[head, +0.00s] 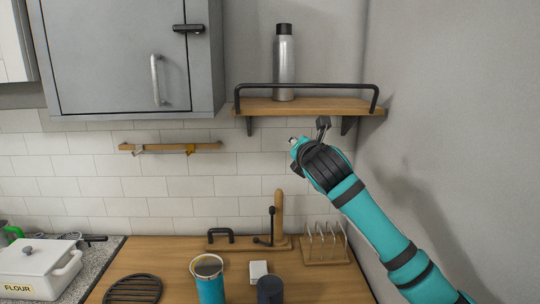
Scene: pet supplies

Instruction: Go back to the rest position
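My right arm comes in from the lower right, and its gripper (323,128) is raised just below the wooden wall shelf (300,106). The fingers are small and partly hidden behind the wrist, so I cannot tell whether they are open or shut. A grey metal bottle with a black cap (284,68) stands upright on the shelf, behind the black rail and apart from the gripper. My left gripper is not in view.
A grey cabinet (110,60) hangs at the upper left. The wooden counter (180,252) holds a blue cup (208,282), a dark canister (270,290), a toast rack (325,247) and a black trivet (133,289). A white flour box (32,268) stands at left. A wall closes the right side.

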